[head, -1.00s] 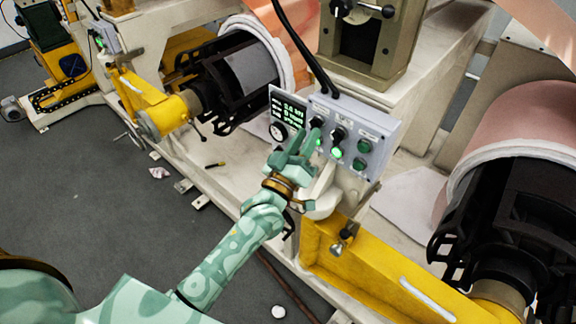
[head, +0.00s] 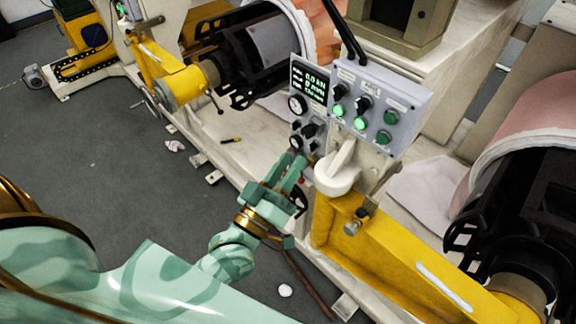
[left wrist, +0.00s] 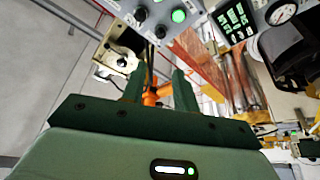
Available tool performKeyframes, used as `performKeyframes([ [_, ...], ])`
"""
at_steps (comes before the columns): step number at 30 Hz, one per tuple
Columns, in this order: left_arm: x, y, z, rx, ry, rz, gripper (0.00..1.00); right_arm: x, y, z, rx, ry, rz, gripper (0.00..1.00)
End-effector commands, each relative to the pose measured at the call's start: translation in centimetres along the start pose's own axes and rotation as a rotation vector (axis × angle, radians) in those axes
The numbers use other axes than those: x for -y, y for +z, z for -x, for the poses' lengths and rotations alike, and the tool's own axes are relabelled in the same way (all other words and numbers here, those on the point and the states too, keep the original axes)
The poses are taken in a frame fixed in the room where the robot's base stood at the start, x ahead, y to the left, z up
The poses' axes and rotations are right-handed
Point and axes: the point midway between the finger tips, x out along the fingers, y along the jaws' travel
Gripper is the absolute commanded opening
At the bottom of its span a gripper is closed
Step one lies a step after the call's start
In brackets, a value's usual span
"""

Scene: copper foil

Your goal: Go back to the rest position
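My left gripper (head: 287,168) is below and left of the grey control panel (head: 407,100) in the head view, apart from its knobs and buttons. In the left wrist view its two dark green fingers (left wrist: 159,82) stand apart with nothing between them, so it is open and empty. The panel also shows along the top of the left wrist view (left wrist: 150,32), with a green lit button (left wrist: 178,15) beyond the fingers. My left arm is bent back at the lower left. My right gripper is not in view.
A screen unit (head: 310,82) with a dial is beside the panel. A yellow beam (head: 400,255) and a black roller end (head: 520,200) are on the right. Another yellow arm (head: 165,70) holds a roller at the upper left. The grey floor (head: 110,150) at left is mostly clear.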

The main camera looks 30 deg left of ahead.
Motion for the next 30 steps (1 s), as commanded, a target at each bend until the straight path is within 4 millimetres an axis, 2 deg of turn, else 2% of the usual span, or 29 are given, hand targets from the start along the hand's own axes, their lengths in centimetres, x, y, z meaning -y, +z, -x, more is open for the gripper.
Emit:
performKeyframes([
  [9, 0.0, 0.5, 0.0, 0.023, 0.001, -0.017, 0.3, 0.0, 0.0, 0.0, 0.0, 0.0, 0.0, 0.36],
  [11, 0.6, 2.0, 0.3, 0.079, -0.008, -0.053, 0.3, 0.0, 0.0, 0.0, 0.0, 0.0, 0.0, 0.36],
  [14, 3.1, 6.8, 2.2, 0.227, -0.047, -0.132, 0.3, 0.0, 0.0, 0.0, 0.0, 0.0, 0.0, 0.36],
  [17, 7.3, 13.5, 6.0, 0.424, -0.102, -0.226, 0.3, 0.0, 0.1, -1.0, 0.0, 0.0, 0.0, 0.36],
  [18, 9.2, 16.4, 7.9, 0.505, -0.124, -0.262, 0.3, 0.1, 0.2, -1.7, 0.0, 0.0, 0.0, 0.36],
  [20, 12.0, 20.3, 11.1, 0.622, -0.153, -0.31, 0.3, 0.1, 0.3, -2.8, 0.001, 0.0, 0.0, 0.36],
  [21, 13.8, 22.7, 13.3, 0.7, -0.173, -0.339, 0.3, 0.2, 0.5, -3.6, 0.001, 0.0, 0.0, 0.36],
  [23, 16.4, 26.2, 17.0, 0.816, -0.199, -0.381, 0.3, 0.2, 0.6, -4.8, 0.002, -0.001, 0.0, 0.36],
  [24, 18.1, 28.3, 19.6, 0.893, -0.216, -0.406, 0.3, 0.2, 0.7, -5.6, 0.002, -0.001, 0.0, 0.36],
  [26, 20.6, 31.4, 23.8, 1.009, -0.24, -0.442, 0.3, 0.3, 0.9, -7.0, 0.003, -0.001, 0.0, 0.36],
  [27, 22.2, 33.2, 26.6, 1.085, -0.255, -0.463, 0.3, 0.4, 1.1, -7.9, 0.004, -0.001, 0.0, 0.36],
  [29, 24.4, 35.8, 31.1, 1.202, -0.276, -0.491, 0.3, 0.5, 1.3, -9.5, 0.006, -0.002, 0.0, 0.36],
  [30, 25.8, 37.3, 34.2, 1.279, -0.288, -0.509, 0.3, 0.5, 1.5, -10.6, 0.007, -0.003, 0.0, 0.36],
])
